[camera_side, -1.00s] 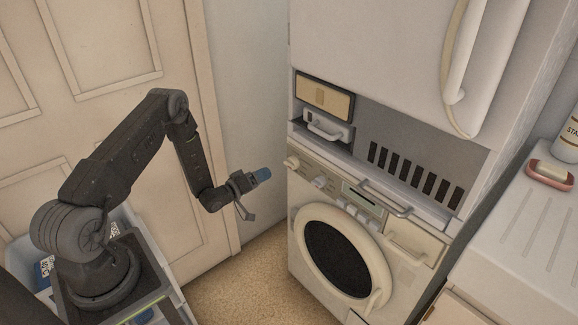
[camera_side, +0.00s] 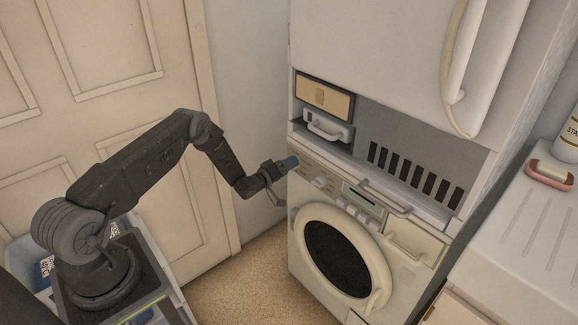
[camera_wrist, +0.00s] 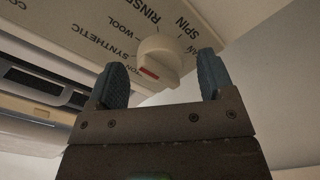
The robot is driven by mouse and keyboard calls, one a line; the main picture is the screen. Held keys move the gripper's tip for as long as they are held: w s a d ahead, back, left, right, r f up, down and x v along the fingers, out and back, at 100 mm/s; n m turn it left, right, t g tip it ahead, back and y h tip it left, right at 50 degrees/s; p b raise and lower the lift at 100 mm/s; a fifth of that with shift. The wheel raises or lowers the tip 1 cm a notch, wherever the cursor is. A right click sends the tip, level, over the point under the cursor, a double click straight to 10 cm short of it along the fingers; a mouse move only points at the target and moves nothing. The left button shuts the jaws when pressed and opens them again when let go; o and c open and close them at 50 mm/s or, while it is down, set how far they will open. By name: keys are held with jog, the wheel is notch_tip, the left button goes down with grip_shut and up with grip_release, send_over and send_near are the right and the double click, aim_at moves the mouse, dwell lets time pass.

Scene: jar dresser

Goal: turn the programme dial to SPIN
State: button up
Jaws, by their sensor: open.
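The programme dial (camera_wrist: 158,58) is a cream knob with a red mark on its lower left in the wrist view. Printed words stand around it on the panel, among them SYNTHETIC, WOOL, RINSE and SPIN (camera_wrist: 181,28). SPIN is up and right of the knob; I cannot tell exactly which word the mark points at. My gripper (camera_side: 290,163) is open at the left end of the washing machine's panel. Its blue fingers show on either side of the dial in the wrist view, with gaps. In the side view the gripper hides the dial.
The round machine door (camera_side: 340,250) is below. Free floor lies in front.

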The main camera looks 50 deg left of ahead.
jog(key=shift+w, duration=0.4)
jog(key=c, duration=0.9)
